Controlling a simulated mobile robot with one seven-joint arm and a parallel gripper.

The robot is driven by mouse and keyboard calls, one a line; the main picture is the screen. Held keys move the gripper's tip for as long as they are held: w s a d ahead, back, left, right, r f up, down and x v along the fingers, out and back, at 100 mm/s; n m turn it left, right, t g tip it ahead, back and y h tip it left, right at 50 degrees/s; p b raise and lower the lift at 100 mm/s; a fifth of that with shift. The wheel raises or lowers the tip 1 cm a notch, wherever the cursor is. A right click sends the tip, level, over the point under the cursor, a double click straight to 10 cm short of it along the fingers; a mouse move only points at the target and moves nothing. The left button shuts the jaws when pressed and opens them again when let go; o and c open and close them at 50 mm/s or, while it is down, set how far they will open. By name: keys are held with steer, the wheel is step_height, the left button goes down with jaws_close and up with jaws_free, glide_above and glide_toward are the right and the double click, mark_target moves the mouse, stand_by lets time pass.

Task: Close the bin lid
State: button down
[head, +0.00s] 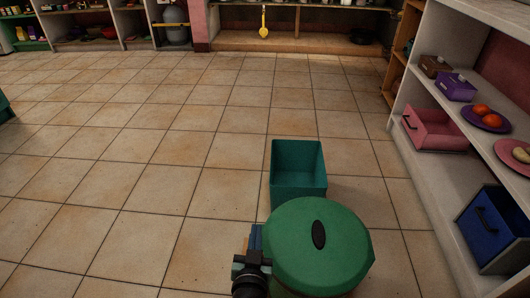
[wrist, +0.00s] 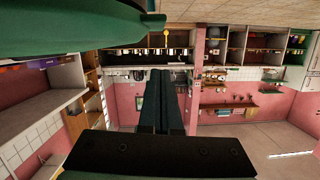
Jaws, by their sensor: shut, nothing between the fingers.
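A teal open-topped box (head: 298,165), which looks like the bin, stands on the floor ahead in the head view. Its top is uncovered, and its near lower part is hidden. A large green rounded piece with a black oval (head: 300,270) fills the near foreground. I cannot tell whether it is the bin's lid. A green curved surface (wrist: 60,28), probably the same piece, crosses the upper left of the wrist view. My gripper (wrist: 166,75) is shut and empty. In the head view my gripper (head: 257,238) is just left of the green piece; I cannot tell whether they touch.
A white shelf stands at the right with a pink drawer-like box (head: 435,130), a blue box (head: 492,228) and a purple plate (head: 486,120) of red fruit. More shelving lines the far wall. The tiled floor (head: 130,170) to the left is clear.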

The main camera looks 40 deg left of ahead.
steer(key=p+v, duration=0.1)
steer(key=v, duration=0.8)
steer(key=shift+f, duration=0.25)
steer(key=shift+s, duration=0.1)
